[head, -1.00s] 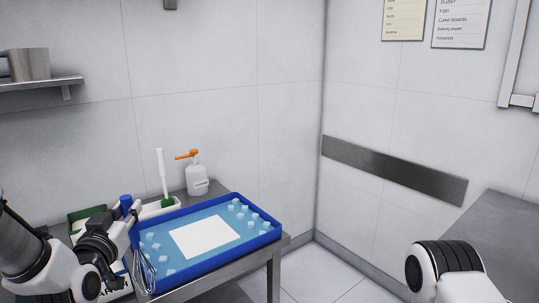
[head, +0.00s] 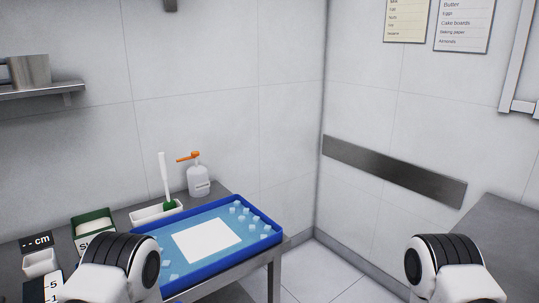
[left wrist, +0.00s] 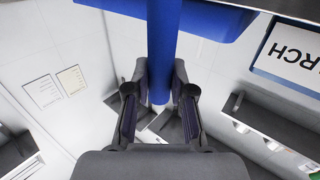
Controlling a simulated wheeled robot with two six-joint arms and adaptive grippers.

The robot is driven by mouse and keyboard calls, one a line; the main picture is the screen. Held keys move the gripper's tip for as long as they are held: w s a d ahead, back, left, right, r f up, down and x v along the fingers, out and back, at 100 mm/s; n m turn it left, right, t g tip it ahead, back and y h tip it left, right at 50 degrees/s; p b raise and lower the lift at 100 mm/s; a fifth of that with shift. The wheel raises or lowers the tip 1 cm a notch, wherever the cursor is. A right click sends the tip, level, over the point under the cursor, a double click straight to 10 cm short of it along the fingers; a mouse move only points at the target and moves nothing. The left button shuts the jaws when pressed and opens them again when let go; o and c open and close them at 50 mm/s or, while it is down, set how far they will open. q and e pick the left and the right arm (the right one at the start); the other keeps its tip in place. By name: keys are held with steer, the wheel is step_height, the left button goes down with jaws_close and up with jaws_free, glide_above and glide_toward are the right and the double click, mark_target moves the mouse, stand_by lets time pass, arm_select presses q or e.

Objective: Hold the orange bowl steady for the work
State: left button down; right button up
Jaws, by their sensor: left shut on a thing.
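No orange bowl shows in either view. My left gripper (left wrist: 159,88) is in the left wrist view, with its fingers on both sides of a blue cylindrical handle (left wrist: 163,42), shut on it. The handle runs up to the top of the picture, in front of a wider blue shape; what it ends in cannot be made out there. In the head view only a rounded link of my left arm shows at the lower left, and the gripper is hidden. My right gripper is outside both views; only a link of that arm shows.
A blue tray (head: 229,271) with a white sheet and several pale cubes lies on the metal table. Behind it are a white bottle with an orange top (head: 198,181) and a white holder with a brush (head: 157,212). A steel counter (head: 498,232) stands at the right.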

arm_select(q)
steer(key=d+r, duration=0.1)
steer(key=r, duration=0.1)
steer(key=w+d+r, duration=0.1)
steer(key=shift+w+d+r, duration=0.15)
steer(key=shift+d+r, duration=0.15)
steer(key=shift+r, duration=0.05)
